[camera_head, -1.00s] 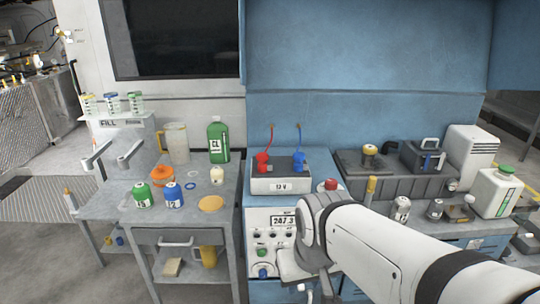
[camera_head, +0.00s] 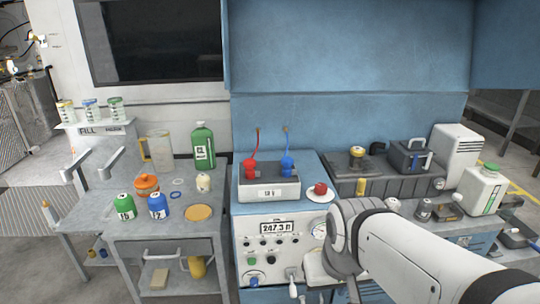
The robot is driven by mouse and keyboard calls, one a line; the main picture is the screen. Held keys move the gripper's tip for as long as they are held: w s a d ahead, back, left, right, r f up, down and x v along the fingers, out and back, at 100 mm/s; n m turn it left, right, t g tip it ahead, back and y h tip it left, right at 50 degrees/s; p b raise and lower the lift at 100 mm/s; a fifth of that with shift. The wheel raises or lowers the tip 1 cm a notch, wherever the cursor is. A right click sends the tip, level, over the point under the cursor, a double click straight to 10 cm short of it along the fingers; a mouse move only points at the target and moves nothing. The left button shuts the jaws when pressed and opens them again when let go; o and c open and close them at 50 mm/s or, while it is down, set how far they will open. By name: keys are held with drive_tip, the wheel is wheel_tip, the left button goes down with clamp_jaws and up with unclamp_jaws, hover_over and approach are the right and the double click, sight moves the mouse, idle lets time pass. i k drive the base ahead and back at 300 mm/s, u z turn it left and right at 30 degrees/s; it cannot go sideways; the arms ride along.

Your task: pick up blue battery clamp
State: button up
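The blue battery clamp (camera_head: 287,166) stands upright on the right part of the grey-white battery box (camera_head: 268,190), with a blue lead rising from it. The red battery clamp (camera_head: 249,168) stands to its left on the same box, with a red lead. My white arm reaches in from the lower right. My gripper (camera_head: 318,268) is low in front of the blue cabinet, below and right of the blue clamp and well apart from it. Its fingers are mostly hidden by my wrist, so I cannot tell whether it is open or shut.
A red knob on a white dish (camera_head: 320,192) sits right of the battery box. A grey side table (camera_head: 165,228) on the left holds bottles and jars. A dark bench tray (camera_head: 400,185) with several items is on the right. The blue wall panel stands behind the clamps.

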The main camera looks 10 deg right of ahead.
sight(287, 161)
drive_tip(key=u, duration=0.05)
drive_tip(key=i, duration=0.95)
drive_tip(key=z, duration=0.05)
